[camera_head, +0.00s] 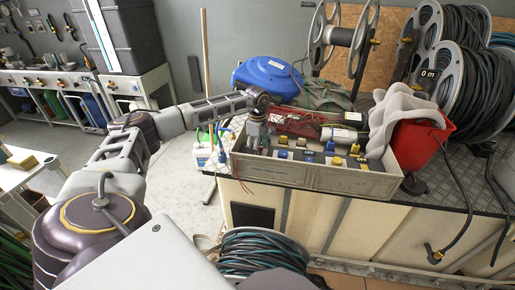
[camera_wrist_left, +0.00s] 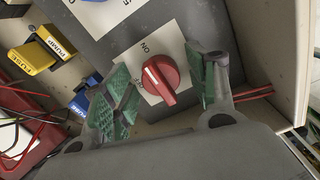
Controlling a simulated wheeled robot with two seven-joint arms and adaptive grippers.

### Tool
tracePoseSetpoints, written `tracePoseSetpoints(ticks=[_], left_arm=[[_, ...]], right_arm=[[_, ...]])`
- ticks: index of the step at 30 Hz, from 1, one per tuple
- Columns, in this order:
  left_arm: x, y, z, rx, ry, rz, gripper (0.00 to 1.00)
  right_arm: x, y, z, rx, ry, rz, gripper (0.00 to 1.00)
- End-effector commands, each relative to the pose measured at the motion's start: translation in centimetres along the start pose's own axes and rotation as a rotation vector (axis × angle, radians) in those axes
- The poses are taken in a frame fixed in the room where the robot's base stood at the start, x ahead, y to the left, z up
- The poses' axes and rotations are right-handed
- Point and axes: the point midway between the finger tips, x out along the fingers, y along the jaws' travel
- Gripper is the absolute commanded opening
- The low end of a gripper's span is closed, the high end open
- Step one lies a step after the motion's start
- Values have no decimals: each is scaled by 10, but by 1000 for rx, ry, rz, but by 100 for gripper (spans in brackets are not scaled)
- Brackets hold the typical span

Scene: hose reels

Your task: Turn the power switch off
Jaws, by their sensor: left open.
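The power switch (camera_wrist_left: 160,79) is a red rotary knob on a white plate, fixed to a grey panel, in the middle of the left wrist view. An "ON" label is printed above it, and the knob stands slightly tilted. My left gripper (camera_wrist_left: 166,92) is open, with one green-padded finger on each side of the knob. The fingers appear apart from it. In the head view my left gripper (camera_head: 259,134) points down into the left end of the grey box (camera_head: 315,178), hiding the switch there. My right gripper is in neither view.
The box wall stands close by. A red bin (camera_head: 418,140), hose reels (camera_head: 465,80) and a blue reel (camera_head: 268,77) surround the box.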

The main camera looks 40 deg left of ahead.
Motion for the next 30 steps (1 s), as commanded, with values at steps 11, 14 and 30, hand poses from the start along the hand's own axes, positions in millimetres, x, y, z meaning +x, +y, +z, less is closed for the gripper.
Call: tracePoseSetpoints(ticks=[11, 14, 30], left_arm=[[0, 0, 0, 0, 0, 0, 38], [0, 0, 0, 0, 0, 0, 26], [-1, 0, 0, -35, 0, 0, 12]], right_arm=[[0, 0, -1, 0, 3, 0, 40], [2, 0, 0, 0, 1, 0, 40], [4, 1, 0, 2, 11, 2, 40]])
